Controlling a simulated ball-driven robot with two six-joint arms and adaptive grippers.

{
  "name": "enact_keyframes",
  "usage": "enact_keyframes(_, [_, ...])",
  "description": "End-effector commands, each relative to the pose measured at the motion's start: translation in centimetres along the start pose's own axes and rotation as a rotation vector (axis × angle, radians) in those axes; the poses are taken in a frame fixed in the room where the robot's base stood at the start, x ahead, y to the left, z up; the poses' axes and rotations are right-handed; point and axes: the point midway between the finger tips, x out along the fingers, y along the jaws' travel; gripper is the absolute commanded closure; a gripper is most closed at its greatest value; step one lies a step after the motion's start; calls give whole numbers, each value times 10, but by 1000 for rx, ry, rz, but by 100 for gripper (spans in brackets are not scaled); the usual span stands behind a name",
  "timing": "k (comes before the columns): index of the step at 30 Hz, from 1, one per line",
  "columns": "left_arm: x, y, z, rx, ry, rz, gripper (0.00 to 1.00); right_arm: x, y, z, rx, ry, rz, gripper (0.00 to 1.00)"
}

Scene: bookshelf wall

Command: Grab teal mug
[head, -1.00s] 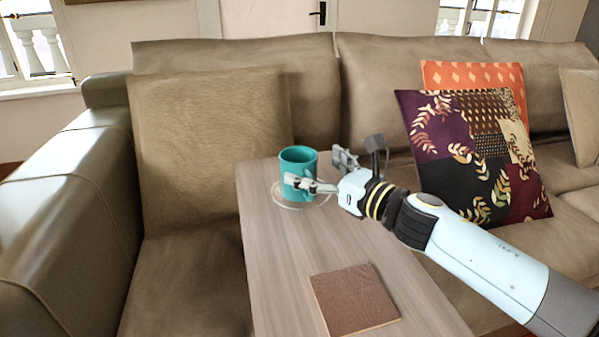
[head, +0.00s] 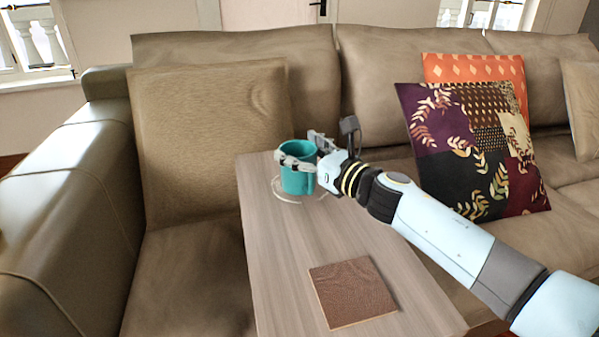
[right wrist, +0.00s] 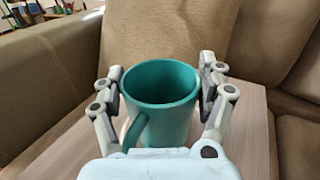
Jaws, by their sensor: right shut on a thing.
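The teal mug (head: 297,181) stands upright at the far end of the wooden table (head: 330,240), over a pale round saucer or coaster (head: 285,196). My right gripper (head: 297,153) reaches in from the right and is shut on the mug near its rim. In the right wrist view the mug (right wrist: 163,95) sits between the two fingers (right wrist: 162,85), one on each side, with its handle toward the lower left. The mug looks empty inside. Whether it touches the saucer cannot be told. My left gripper is not in view.
A brown square board (head: 352,292) lies on the near part of the table. A brown sofa (head: 190,275) surrounds the table, with a patterned cushion (head: 475,150) and an orange cushion (head: 475,68) at the right. The table between mug and board is clear.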

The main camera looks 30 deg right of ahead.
Motion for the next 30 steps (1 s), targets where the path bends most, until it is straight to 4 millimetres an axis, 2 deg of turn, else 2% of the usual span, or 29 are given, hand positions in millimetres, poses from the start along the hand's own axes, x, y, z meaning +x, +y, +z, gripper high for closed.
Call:
enact_keyframes(1, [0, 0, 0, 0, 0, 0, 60, 0, 0, 0, -1, 1, 0, 56])
enact_keyframes(8, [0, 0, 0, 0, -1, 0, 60, 0, 0, 0, -1, -1, 0, 85])
enact_keyframes(14, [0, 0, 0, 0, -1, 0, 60, 0, 0, 1, -1, -1, 0, 85])
enact_keyframes(19, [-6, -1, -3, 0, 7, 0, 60, 0, 0, 9, 0, -2, 0, 85])
enact_keyframes(23, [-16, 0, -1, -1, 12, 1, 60, 0, 0, 26, -1, -5, 0, 85])
enact_keyframes(27, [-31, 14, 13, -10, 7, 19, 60, 1, 0, 52, -3, -6, 0, 85])
enact_keyframes(30, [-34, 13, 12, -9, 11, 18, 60, -24, -7, 59, -6, 0, 2, 85])
